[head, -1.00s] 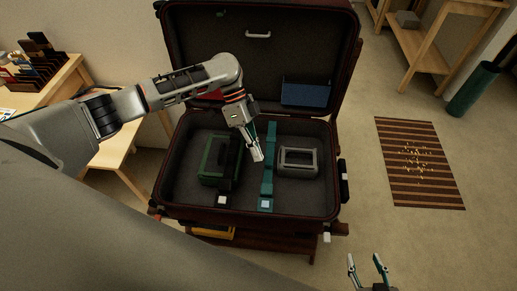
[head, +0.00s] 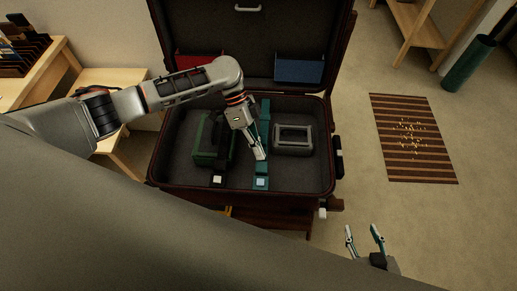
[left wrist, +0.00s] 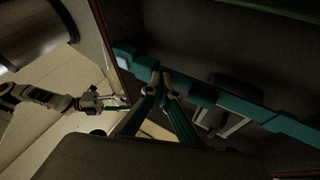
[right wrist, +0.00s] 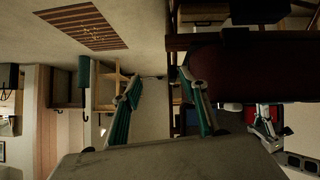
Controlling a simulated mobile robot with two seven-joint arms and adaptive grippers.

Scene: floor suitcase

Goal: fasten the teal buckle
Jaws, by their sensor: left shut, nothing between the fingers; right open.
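The teal strap (head: 265,115) runs from back to front across the open suitcase. Its buckle (head: 261,182), with a pale square on it, lies at the near end by the front wall. My left gripper (head: 261,157) is shut and empty, pointing down over the strap just behind the buckle. In the left wrist view its fingertips (left wrist: 163,78) meet at the teal strap (left wrist: 240,106); whether they touch it I cannot tell. My right gripper (head: 364,232) is open and empty, outside the suitcase at the lower right.
The suitcase (head: 327,190) has its lid up. A black strap (head: 218,165) crosses a green case (head: 203,140) on the left. A grey frame-like object (head: 293,129) lies right of the teal strap. A striped mat (head: 412,165) lies on open floor at right.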

